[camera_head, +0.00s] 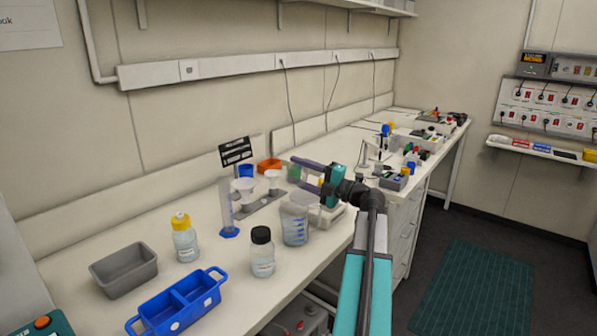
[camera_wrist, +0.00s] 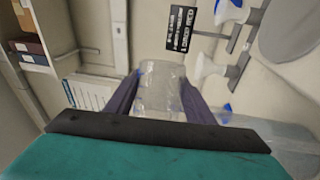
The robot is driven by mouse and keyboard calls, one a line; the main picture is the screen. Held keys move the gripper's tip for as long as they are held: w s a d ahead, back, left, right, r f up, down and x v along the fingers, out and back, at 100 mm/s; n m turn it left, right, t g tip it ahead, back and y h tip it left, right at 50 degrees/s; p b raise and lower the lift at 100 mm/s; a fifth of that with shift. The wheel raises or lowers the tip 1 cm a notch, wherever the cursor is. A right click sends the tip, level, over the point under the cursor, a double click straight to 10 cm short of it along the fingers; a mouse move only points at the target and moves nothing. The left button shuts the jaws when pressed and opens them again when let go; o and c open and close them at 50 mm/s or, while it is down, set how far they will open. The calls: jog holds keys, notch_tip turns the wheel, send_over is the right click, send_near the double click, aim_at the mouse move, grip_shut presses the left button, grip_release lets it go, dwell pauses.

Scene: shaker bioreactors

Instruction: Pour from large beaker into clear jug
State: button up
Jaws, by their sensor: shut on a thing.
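My gripper (camera_head: 305,175) reaches left over the bench, above and behind the clear jug. In the wrist view its two dark fingers (camera_wrist: 160,98) are shut on a clear vessel, which I take to be the large beaker (camera_wrist: 160,82). In the head view the beaker (camera_head: 294,173) is small and partly hidden by the fingers. Its contents and exact tilt are hard to tell. The clear jug (camera_head: 295,228), with blue markings, stands upright on the bench, below and slightly left of my gripper, apart from the beaker.
White funnels (camera_head: 272,178) on a grey stand and a measuring cylinder (camera_head: 227,212) are left of the jug. A black-capped bottle (camera_head: 262,255), yellow-capped bottle (camera_head: 185,240), blue tray (camera_head: 178,305) and grey tub (camera_head: 122,272) stand at the front. A black sign (camera_head: 235,152) is behind.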

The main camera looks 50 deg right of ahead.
jog(key=shift+w+d+m+g+p, duration=0.15)
jog(key=shift+m+p, duration=0.2)
jog(key=shift+p, duration=0.45)
jog(key=shift+s+m+g+p, duration=0.15)
jog(key=shift+m+p, duration=0.2)
jog(key=shift+p, duration=0.4)
jog(key=shift+w+f+m+p, duration=0.2)
jog(key=shift+m+p, duration=0.1)
jog(key=shift+p, duration=0.35)
jog(key=shift+d+m+g+p, duration=0.15)
jog(key=shift+m+g+p, duration=0.2)
jog(key=shift+p, duration=0.85)
jog(key=shift+d+f+m+h+p, duration=0.1)
jog(key=shift+f+m+h+p, duration=0.15)
jog(key=shift+m+p, duration=0.6)
jog(key=shift+w+r+p, duration=0.1)
jog(key=shift+r+p, duration=0.25)
jog(key=shift+p, duration=0.4)
notch_tip(320, 180, up, 3)
jog(key=m+g+p, duration=0.1)
jog(key=p, duration=0.4)
jog(key=shift+d+f+p, duration=0.1)
jog(key=shift+p, duration=0.25)
jog(key=shift+p, duration=0.3)
jog(key=shift+r+m+g+p, duration=0.25)
jog(key=shift+m+p, duration=0.35)
jog(key=shift+p, duration=1)
jog(key=shift+w+f+m+p, duration=0.1)
jog(key=shift+f+m+p, duration=0.2)
jog(key=shift+p, duration=0.7)
